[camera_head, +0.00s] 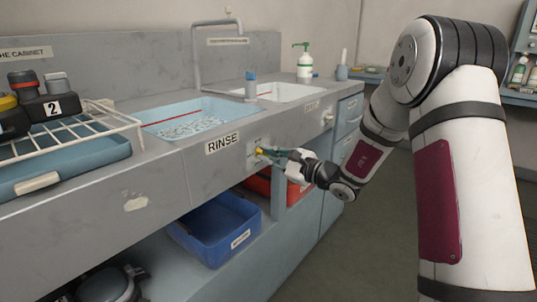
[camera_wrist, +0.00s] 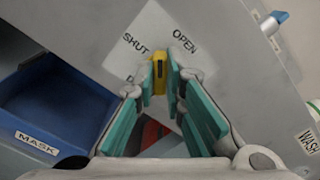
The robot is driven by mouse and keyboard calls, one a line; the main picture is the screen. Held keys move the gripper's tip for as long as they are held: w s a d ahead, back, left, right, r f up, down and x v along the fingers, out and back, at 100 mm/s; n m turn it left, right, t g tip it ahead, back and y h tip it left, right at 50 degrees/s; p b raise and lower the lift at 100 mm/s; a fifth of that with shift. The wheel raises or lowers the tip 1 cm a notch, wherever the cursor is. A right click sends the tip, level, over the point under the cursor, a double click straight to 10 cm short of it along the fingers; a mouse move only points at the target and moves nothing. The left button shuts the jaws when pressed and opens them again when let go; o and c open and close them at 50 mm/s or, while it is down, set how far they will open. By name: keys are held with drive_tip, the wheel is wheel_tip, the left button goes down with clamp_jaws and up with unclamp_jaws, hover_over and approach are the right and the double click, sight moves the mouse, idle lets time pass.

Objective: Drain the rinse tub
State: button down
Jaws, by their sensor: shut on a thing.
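The rinse tub (camera_head: 207,107) is a light blue basin set in the grey counter. It holds liquid with a pale, speckled surface (camera_head: 190,126), and a red line runs along its inner wall. The RINSE label (camera_head: 222,143) is on the counter front. To its right, a yellow valve handle (camera_head: 260,151) sticks out from a pale plate. My gripper (camera_head: 268,153) is shut on this handle. In the wrist view the yellow handle (camera_wrist: 159,76) is between my teal fingertips (camera_wrist: 162,82), by a plate (camera_wrist: 150,38) marked SHUT and OPEN. The fingers partly hide the handle, so its exact setting is unclear.
A blue MASK bin (camera_head: 222,228) and a red bin (camera_head: 258,185) sit below the counter. A white wire rack (camera_head: 85,130) is at left. The wash side has a blue-tipped handle (camera_wrist: 274,22) and a WASH label (camera_wrist: 309,142). Floor at right is clear.

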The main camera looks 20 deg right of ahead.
drive_tip(key=shift+d+r+m+p, duration=0.1)
drive_tip(key=shift+m+p, duration=0.7)
drive_tip(key=shift+m, duration=0.4)
drive_tip(key=shift+m+p, duration=0.35)
drive_tip(key=shift+m, duration=0.25)
drive_tip(key=c, duration=1.7)
unclamp_jaws()
drive_tip(key=shift+o, duration=0.2)
drive_tip(key=v, duration=1.2)
